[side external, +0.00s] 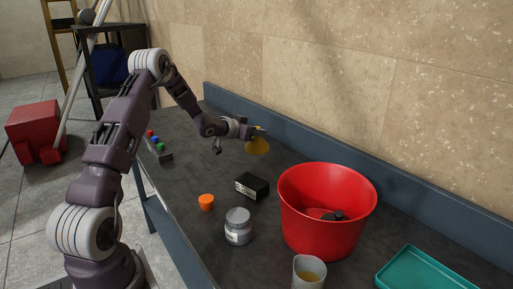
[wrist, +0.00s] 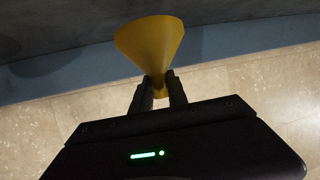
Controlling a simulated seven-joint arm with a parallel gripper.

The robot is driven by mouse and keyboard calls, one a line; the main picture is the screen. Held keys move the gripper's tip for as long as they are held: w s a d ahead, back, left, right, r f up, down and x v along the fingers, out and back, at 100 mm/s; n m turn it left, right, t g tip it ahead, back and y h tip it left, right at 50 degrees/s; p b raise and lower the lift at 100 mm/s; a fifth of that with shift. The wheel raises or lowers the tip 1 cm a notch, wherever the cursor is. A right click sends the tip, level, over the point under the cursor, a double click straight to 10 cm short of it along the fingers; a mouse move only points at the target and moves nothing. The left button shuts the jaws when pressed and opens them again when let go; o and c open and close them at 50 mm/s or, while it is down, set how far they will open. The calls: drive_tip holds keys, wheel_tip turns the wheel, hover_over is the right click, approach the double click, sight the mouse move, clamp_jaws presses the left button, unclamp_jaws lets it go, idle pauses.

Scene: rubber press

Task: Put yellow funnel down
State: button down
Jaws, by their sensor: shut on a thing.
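The yellow funnel (side external: 257,146) is held by my gripper (side external: 251,131) at the far part of the table, near the back ledge. In the side external view its wide end points down. It looks to be above the dark tabletop, but I cannot tell how large the gap is. In the wrist view the funnel (wrist: 150,42) has its narrow stem between the two dark fingertips of my gripper (wrist: 160,84), which are shut on it. Its wide cone extends away from the fingers.
On the table (side external: 190,178) are a black box (side external: 252,187), an orange cap (side external: 206,202), a grey-lidded jar (side external: 238,227), a red bucket (side external: 328,220), a cup (side external: 308,272) and a teal tray (side external: 425,270). A button box (side external: 158,148) sits at the left edge. A raised ledge (side external: 300,147) runs behind.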

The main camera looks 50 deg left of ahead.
drive_tip(key=w+a+r+n+g+y, duration=0.1)
drive_tip(key=w+a+r+n+y, duration=0.1)
drive_tip(key=r, duration=0.3)
drive_tip(key=w+a+r+n+g+y, duration=0.1)
drive_tip(key=w+a+r+n+y, duration=0.15)
drive_tip(key=r, duration=0.25)
drive_tip(key=s+a+r+n+g+y, duration=0.1)
drive_tip(key=s+a+n+g+y, duration=0.5)
drive_tip(key=s+a+n+g, duration=0.3)
drive_tip(key=s+d+f+n+g+h, duration=0.1)
drive_tip(key=s+f+n+g, duration=0.35)
drive_tip(key=s, duration=0.45)
drive_tip(key=s+d+f+n+g+h, duration=0.15)
drive_tip(key=s+f+n+g, duration=0.3)
drive_tip(key=s, duration=0.45)
drive_tip(key=shift+g, duration=0.5)
drive_tip(key=f, duration=0.3)
drive_tip(key=s+f, duration=0.1)
drive_tip(key=f, duration=0.2)
drive_tip(key=d+f, duration=0.1)
drive_tip(key=f, duration=0.2)
drive_tip(key=shift+s+f, duration=0.2)
drive_tip(key=shift+f, duration=0.3)
